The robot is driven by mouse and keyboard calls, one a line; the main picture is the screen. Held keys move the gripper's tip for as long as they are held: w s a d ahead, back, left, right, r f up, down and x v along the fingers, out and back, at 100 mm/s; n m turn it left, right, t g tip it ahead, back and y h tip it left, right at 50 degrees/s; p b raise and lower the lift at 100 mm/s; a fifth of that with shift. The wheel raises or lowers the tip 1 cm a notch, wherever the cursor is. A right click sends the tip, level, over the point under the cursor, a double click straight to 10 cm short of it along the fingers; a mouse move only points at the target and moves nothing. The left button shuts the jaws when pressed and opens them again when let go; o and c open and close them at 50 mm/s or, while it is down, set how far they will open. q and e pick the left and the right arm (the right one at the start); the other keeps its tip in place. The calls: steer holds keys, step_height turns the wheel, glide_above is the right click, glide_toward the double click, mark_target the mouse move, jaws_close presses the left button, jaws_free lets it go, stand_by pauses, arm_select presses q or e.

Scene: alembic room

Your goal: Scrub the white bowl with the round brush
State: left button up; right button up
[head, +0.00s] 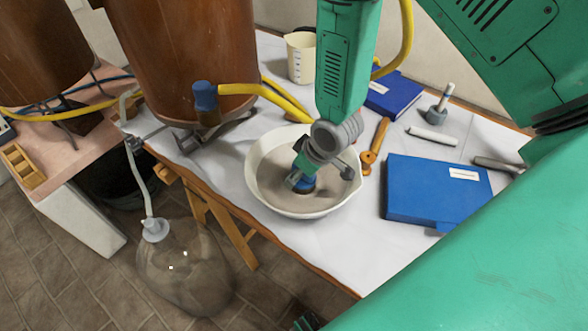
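The white bowl (258,143) stands upright on the white-covered table, with a greyish-brown inside. My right arm comes down from the top into the bowl. Its gripper (304,178) is low inside, near the bowl's middle. It appears shut on a small round thing with a blue top, which looks like the round brush (306,187). The brush is at or just above the bowl's floor, and its underside and most of its body are hidden by the gripper.
A blue box (436,191) lies right of the bowl, with an orange-brown tool (373,148) between. A beaker (301,57), a blue book (393,95) and a white cylinder (433,135) lie behind. A copper vessel (185,55) stands left; a glass flask (185,268) is below the table edge.

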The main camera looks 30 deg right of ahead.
steer(key=shift+s+d, duration=0.25)
steer(key=shift+d, duration=0.1)
steer(key=shift+w, duration=1.15)
steer(key=shift+s+a, duration=0.3)
steer(key=shift+a, duration=0.2)
steer(key=shift+s+a, duration=0.25)
steer(key=shift+a, duration=0.2)
steer(key=shift+s+d+p, duration=0.5)
steer(key=shift+s+d, duration=0.1)
steer(key=shift+d, duration=0.35)
steer(key=shift+w, duration=1.1)
steer(key=shift+s+a, duration=0.25)
steer(key=shift+a, duration=0.25)
steer(key=shift+s+a, duration=0.25)
steer(key=shift+a, duration=0.2)
steer(key=shift+s+d+p, duration=0.2)
steer(key=shift+s+d, duration=0.1)
steer(key=shift+d, duration=0.2)
steer(key=shift+s+d+p, duration=0.15)
steer(key=shift+s+d, duration=0.1)
steer(key=shift+d, duration=0.2)
steer(key=shift+w, duration=1.1)
steer(key=shift+s+a, duration=0.3)
steer(key=shift+a, duration=0.2)
steer(key=shift+s+a, duration=0.25)
steer(key=shift+a, duration=0.25)
